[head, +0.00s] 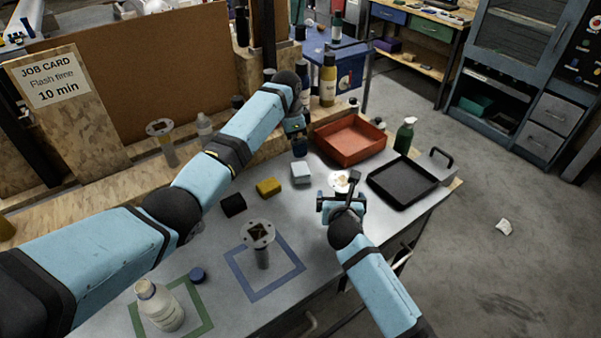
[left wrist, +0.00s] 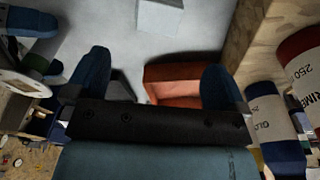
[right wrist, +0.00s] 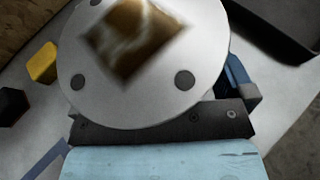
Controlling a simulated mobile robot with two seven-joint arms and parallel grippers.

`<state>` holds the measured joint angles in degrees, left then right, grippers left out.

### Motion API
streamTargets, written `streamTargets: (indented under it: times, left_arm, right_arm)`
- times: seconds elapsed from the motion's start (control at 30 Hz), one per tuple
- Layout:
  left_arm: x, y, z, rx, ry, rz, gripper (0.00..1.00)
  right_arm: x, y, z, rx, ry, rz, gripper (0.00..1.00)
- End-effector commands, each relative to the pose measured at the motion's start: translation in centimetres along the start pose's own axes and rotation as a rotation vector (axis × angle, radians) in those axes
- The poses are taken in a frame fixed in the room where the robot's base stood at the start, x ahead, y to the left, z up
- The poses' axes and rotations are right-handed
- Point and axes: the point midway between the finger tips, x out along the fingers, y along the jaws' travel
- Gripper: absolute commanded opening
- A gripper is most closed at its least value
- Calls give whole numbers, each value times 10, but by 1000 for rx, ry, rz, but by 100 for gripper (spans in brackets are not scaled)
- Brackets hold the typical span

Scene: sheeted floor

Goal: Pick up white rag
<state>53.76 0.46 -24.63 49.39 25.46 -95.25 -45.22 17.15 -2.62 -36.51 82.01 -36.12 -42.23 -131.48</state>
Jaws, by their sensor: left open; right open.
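The white rag (head: 301,172) looks like a small folded pale block on the grey bench, beyond a yellow one (head: 268,187) and a black one (head: 233,205). In the left wrist view a pale block (left wrist: 158,17), apparently the rag, lies at the top edge, beyond the fingertips. My left gripper (head: 296,132) is open and empty, above the back of the bench near the red tray. My right gripper (head: 342,200) is open at a round-flanged part (head: 341,180). In the right wrist view its flange (right wrist: 205,60) hides most of the jaws.
A red tray (head: 350,141), a black tray (head: 374,182) and a green spray bottle (head: 404,135) stand at the right. Another flanged part (head: 258,233) stands in the blue square. A white bottle (head: 159,305) stands front left. A white scrap (head: 504,227) lies on the floor.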

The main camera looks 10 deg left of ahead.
Motion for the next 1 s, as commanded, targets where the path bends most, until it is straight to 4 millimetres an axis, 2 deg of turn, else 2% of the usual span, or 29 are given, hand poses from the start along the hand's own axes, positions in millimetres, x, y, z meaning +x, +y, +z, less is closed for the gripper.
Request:
streamTargets:
  times: [0.13, 0.4, 0.67, 0.83, 1.0]
  left_arm:
    - [9, 0, 0, 54, -1, 1, 100]
    - [54, 1, 0, 57, 0, 2, 100]
    - [75, 1, 0, 57, 0, 1, 100]
    - [101, 4, -1, 56, -2, 2, 100]
    - [117, 3, -1, 56, 0, 0, 100]
  right_arm:
    - [0, 0, 0, 0, 0, 0, 100]
    - [0, 0, 0, 0, 0, 0, 100]
    - [0, 0, 0, 0, 0, 0, 100]
    - [0, 0, 0, 0, 0, 0, 100]
    - [0, 0, 0, 0, 0, 0, 100]
